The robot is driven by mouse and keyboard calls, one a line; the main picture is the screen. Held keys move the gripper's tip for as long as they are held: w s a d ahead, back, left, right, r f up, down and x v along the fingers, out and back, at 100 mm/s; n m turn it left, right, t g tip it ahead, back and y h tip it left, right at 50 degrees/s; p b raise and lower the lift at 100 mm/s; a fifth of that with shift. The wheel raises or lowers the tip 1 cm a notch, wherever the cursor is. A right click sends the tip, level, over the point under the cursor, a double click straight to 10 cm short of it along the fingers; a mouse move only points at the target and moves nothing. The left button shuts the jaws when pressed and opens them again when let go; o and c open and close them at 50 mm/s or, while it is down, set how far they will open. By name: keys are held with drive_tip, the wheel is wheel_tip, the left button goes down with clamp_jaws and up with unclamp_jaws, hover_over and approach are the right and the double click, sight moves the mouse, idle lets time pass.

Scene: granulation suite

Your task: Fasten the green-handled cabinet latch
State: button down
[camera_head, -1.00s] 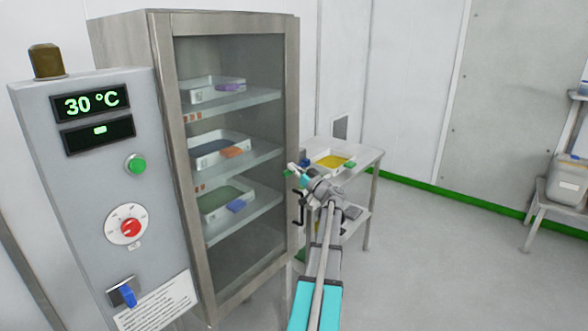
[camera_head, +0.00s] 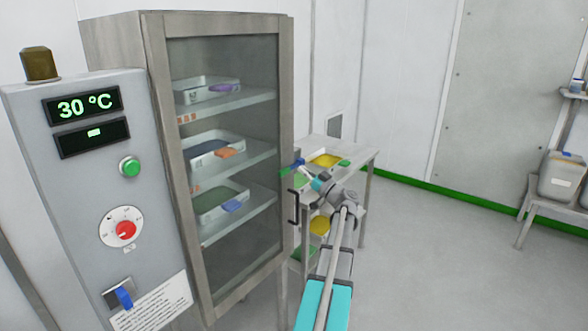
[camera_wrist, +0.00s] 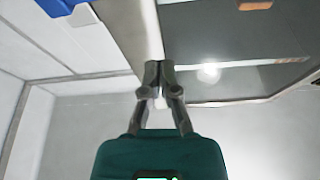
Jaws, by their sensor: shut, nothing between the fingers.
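The steel cabinet (camera_head: 156,110) has a glass-fronted door that looks closed against its frame. A small green piece (camera_head: 286,172), which looks like the latch handle, shows at the right door edge about mid-height. It is too small to tell its angle or whether it is fastened. My gripper (camera_head: 304,169) is beside the right door edge, just right of the green piece; I cannot tell if they touch. In the wrist view my gripper (camera_wrist: 160,70) is shut and empty, with its tips in front of a pale upright edge (camera_wrist: 138,30). No green handle shows there.
A black pull handle (camera_head: 293,206) is on the door edge below my gripper. A control panel (camera_head: 80,200) stands at left. A steel table (camera_head: 362,158) with a yellow tray (camera_head: 326,160) is behind my arm. A blue item (camera_wrist: 60,6) is at the wrist view's top left. Open floor lies right.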

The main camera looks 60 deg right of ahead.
drive_tip(key=v, duration=0.3)
drive_tip(key=shift+d+b, duration=0.1)
drive_tip(key=shift+b, duration=0.2)
idle(0.6)
